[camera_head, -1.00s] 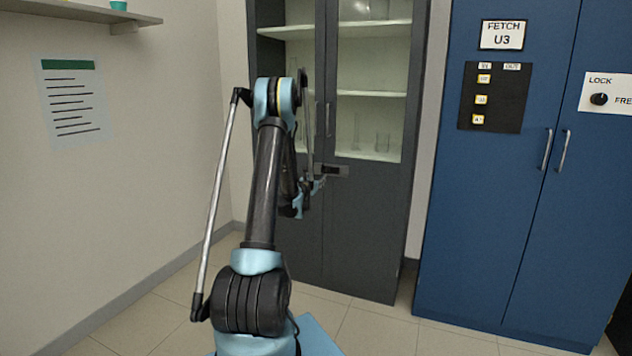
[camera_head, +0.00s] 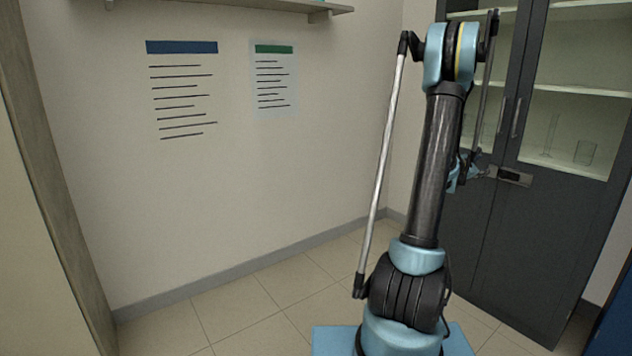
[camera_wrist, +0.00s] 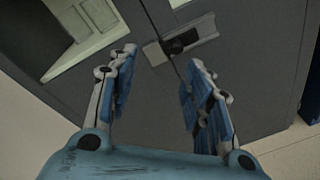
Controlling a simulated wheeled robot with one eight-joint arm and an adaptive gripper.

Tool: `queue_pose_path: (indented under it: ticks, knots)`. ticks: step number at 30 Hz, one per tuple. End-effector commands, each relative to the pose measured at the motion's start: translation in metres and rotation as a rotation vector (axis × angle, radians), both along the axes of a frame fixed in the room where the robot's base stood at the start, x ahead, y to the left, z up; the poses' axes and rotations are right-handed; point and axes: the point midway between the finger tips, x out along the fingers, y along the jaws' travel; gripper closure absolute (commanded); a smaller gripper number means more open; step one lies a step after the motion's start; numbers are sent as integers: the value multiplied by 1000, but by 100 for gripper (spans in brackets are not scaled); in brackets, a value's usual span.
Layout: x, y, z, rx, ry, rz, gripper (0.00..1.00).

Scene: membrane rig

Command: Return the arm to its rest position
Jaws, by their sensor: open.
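My gripper (camera_wrist: 160,95) is open and empty in the wrist view, its two blue-padded fingers spread apart. The grey cabinet's latch plate (camera_wrist: 182,40) shows beyond the fingertips, apart from them as far as I can tell. In the head view my arm stands raised, right of centre, and bends over at the top. My gripper (camera_head: 474,172) is partly hidden behind the arm there, in front of the dark grey cabinet (camera_head: 545,235). The latch plate (camera_head: 512,176) shows just right of it.
The cabinet has glass upper doors with glassware (camera_head: 584,152) on a shelf inside. Two printed notices (camera_head: 183,95) hang on the left wall under a wall shelf (camera_head: 240,6). A pale panel edge (camera_head: 50,190) stands at far left. The tiled floor (camera_head: 240,310) left of my arm is clear.

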Motion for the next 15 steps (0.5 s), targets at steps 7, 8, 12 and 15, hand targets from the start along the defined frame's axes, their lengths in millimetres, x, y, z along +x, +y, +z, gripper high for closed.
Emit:
queue_pose_path:
  ticks: [7, 8, 12, 15]
  knots:
    - [-33, 56, 22, 227, -145, -62, 54]
    - [-37, 63, 24, 256, -163, -70, 54]
    - [-60, 95, 28, 387, -232, -113, 54]
    - [-77, 118, 29, 482, -278, -146, 54]
